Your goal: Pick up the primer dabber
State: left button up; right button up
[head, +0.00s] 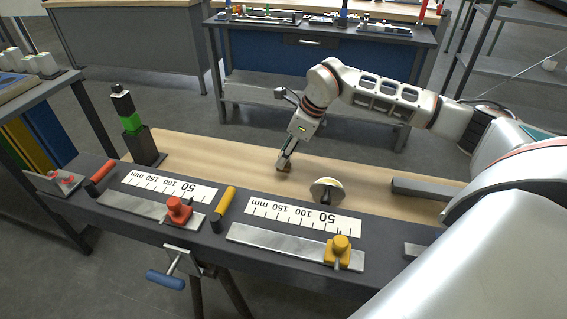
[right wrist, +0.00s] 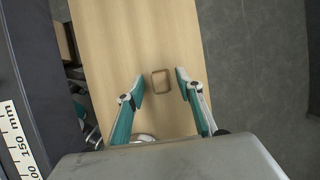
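A small brown rounded rectangular piece (right wrist: 162,82) lies on the wooden board in the right wrist view. In the head view the same brown piece (head: 284,169) shows at the tip of my right gripper (head: 287,160). I cannot tell for sure that it is the primer dabber, as no label shows. In the right wrist view my right gripper (right wrist: 161,82) is open, with one finger on each side of the piece and visible gaps to both. Whether the fingertips have come down to the board is hard to tell. My left gripper is not in view.
A round disc-like roll (head: 327,190) stands right of the gripper. A black and green upright object (head: 130,118) stands in a dark holder at left. Rulers, red (head: 178,209) and yellow (head: 340,247) clamps line the bench's dark front edge. The board (head: 222,163) is clear left of the gripper.

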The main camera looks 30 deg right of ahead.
jog(key=shift+w+a+f, duration=0.15)
jog(key=shift+f, duration=0.5)
jog(key=shift+c, duration=0.7)
grip_shut()
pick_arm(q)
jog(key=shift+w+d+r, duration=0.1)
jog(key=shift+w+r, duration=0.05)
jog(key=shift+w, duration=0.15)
pick_arm(e)
jog(key=shift+r, duration=0.1)
